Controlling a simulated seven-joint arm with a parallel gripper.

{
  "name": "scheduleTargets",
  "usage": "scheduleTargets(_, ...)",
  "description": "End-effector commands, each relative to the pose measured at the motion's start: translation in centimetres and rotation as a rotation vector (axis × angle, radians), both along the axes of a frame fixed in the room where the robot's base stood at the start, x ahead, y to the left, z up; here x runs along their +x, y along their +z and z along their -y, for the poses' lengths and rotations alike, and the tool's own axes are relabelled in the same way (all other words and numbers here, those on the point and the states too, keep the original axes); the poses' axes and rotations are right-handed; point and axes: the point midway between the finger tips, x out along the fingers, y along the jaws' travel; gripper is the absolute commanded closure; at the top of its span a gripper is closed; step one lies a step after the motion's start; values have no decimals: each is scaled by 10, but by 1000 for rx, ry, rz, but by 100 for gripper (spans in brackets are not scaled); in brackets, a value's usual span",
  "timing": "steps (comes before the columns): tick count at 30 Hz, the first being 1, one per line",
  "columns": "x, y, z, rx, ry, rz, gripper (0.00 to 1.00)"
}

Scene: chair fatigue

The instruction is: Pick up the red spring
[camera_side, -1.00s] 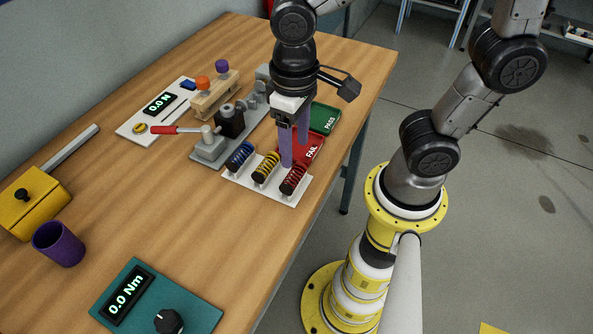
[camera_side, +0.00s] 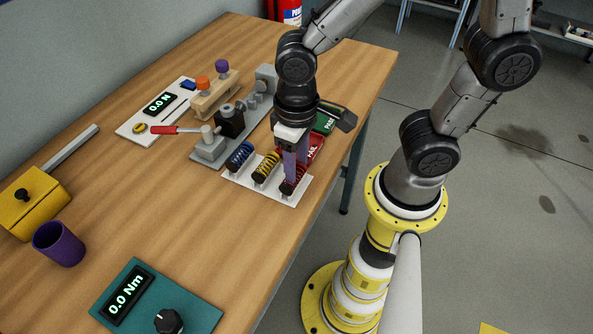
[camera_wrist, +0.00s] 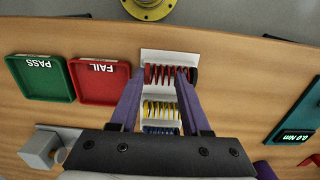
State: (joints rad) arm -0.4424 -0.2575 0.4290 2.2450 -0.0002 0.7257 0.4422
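The red spring (camera_side: 288,187) lies at the near right end of a white holder plate (camera_side: 235,179), beside a yellow spring (camera_side: 264,170) and a blue spring (camera_side: 238,158). My gripper (camera_side: 292,176) is down at the red spring, its purple fingers hiding part of it. In the wrist view, the red spring (camera_wrist: 168,74) shows between and just beyond the fingertips (camera_wrist: 160,80), which are apart. The fingers look open, and the spring still rests at the plate. The exact gap between fingertips and spring is hard to tell.
A red FAIL tray (camera_wrist: 100,82) and a green PASS tray (camera_wrist: 40,78) sit close beside my gripper. A grey test fixture (camera_side: 210,149) with a red-handled lever stands left of the springs. A teal torque meter (camera_side: 190,308) and purple cup (camera_side: 59,244) stand nearer the front.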

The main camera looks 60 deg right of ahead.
Motion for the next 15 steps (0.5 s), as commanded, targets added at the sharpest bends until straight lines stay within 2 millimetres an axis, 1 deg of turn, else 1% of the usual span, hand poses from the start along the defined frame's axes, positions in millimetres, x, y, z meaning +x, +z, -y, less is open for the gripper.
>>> scheduleTargets(1, 0, 0, 0, 0, 0, 1, 82)
scheduleTargets(4, 0, 0, 0, 0, 0, 1, 100)
scheduleTargets(12, 0, 1, 0, 1, 0, 1, 100)
scheduleTargets(15, 1, 4, 0, 1, 0, 2, 100)
